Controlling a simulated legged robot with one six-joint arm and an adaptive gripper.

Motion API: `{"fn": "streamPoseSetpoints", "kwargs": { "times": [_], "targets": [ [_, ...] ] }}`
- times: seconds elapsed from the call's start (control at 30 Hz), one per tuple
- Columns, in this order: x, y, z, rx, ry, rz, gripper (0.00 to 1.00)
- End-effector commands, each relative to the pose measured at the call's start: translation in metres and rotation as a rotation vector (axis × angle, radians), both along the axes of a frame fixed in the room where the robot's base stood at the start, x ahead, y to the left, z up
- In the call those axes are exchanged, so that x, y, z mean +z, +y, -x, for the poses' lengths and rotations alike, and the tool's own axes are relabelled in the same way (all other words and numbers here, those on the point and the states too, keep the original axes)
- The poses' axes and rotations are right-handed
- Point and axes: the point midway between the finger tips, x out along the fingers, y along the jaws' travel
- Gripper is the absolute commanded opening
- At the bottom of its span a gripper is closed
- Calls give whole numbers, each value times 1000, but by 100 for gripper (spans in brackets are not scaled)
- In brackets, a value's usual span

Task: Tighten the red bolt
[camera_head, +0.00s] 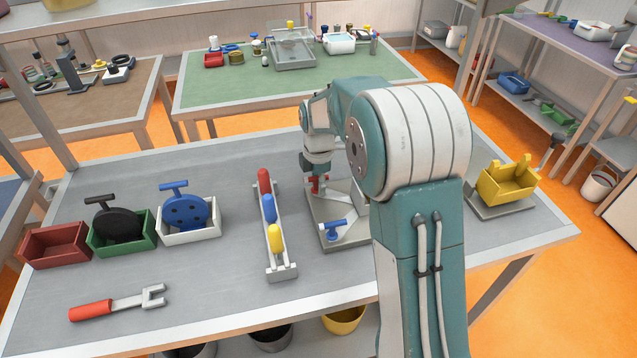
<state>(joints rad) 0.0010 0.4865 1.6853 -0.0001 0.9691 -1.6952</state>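A grey plate (322,243) lies on the workbench right of centre, partly hidden by my arm. A blue T-shaped bolt (336,229) shows on its front part. Red parts of what looks like the red bolt (323,181) show towards the back of the plate. My gripper (315,187) points down right at these red parts and hides much of them. Its fingers are small and partly covered, so I cannot tell whether they are closed on the red bolt or only around it.
A rack (271,245) with red, blue and yellow pieces stands just left of the plate. A red-handled wrench (117,303) lies at front left. Red (55,246), green (122,241) and white (190,233) bins stand behind it. A yellow block (507,184) sits at right.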

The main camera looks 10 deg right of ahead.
Motion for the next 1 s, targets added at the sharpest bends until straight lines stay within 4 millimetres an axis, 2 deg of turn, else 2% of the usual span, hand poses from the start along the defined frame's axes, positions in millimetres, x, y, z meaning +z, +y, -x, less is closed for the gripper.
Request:
{"fn": "streamPoseSetpoints", "kwargs": {
  "times": [0.03,0.07,0.63,1.0],
  "targets": [
    [0,1,0,1,0,0,9],
    [0,1,0,1,0,0,0],
    [0,3,-1,-23,-2,-3,0],
    [1,4,-1,-246,-2,-3,0]
  ]
}}
